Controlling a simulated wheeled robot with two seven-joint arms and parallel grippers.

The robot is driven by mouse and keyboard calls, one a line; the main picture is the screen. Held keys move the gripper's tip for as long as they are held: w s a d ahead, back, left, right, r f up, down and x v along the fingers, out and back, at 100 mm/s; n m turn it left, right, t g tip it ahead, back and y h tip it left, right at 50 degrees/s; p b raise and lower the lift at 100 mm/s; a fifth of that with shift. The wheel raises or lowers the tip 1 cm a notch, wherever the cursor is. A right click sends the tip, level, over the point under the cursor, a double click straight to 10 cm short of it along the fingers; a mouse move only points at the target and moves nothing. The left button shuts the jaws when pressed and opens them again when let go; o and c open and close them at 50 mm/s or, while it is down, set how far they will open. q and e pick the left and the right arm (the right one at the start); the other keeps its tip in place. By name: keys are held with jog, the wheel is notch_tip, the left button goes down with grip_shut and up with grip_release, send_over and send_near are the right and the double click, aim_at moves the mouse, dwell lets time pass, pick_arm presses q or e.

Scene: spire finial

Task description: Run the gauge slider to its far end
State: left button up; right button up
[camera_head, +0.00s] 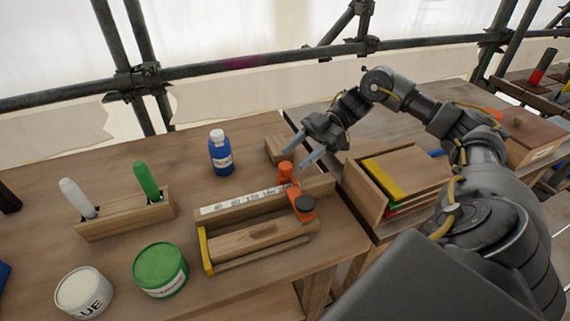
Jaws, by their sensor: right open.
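The gauge (262,235) is a long wooden piece with a yellow left end and a white scale strip (241,199) along its back. No object shows between the fingers. My left gripper is not in view.
A blue bottle (221,155) stands behind the gauge. Left are a rack (125,217) with white and green markers, a green tin (160,267) and a white tin (83,293). Right is a wooden box (395,178) with coloured pieces. Scaffold poles (240,65) run behind the table.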

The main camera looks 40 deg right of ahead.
aim_at(286, 164)
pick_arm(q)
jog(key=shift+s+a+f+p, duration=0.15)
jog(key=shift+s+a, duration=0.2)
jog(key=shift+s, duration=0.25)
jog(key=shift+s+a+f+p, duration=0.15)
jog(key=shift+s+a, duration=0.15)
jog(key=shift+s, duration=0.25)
pick_arm(e)
jog(key=shift+x, duration=2.4)
grip_shut()
